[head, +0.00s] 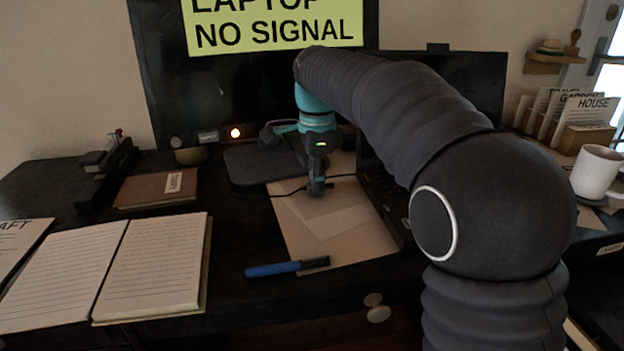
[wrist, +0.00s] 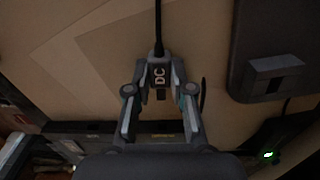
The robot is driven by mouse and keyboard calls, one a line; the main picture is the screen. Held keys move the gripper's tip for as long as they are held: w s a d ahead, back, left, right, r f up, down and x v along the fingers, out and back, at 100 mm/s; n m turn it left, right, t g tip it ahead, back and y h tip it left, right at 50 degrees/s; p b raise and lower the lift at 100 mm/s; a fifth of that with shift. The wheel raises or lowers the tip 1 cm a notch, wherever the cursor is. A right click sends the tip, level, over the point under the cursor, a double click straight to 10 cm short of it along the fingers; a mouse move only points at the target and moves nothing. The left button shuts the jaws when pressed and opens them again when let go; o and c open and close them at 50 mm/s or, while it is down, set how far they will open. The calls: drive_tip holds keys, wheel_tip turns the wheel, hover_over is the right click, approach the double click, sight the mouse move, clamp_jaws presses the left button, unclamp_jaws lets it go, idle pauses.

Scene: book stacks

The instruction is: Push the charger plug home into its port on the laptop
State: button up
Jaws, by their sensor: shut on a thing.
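My gripper (head: 318,188) is shut on the charger plug, over the papers left of the laptop. In the wrist view, the dark plug (wrist: 159,75) marked DC sits between the fingertips (wrist: 160,84), its cable running up and away. The laptop (head: 385,200) is partly hidden behind my arm in the head view; its dark screen (head: 470,75) stands open. In the wrist view, the laptop's side edge (wrist: 75,128) crosses the lower part, with small labels along it. A gap shows between the plug's end and this edge. I cannot make out the port itself.
A monitor (head: 160,70) reading "LAPTOP NO SIGNAL" stands behind, its base (head: 250,165) close to my gripper. Papers (head: 345,240), a blue marker (head: 285,268) and an open notebook (head: 150,265) lie in front and left. A white mug (head: 596,172) stands far right.

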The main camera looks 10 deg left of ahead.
sight(354, 190)
drive_tip(key=shift+w+d+p, duration=0.1)
drive_tip(key=shift+w+d, duration=0.15)
drive_tip(key=shift+d, duration=0.55)
drive_tip(key=shift+w+d+p, duration=0.15)
drive_tip(key=shift+w+d, duration=0.1)
drive_tip(key=shift+d, duration=0.55)
drive_tip(key=shift+w+d+p, duration=0.1)
drive_tip(key=shift+w+d, duration=0.15)
drive_tip(key=shift+d, duration=0.55)
drive_tip(key=shift+w+d, duration=0.25)
drive_tip(key=shift+d, duration=0.55)
drive_tip(key=shift+w+d, duration=0.2)
drive_tip(key=shift+d, duration=0.55)
drive_tip(key=o, duration=0.9)
wheel_tip(354, 190, up, 12)
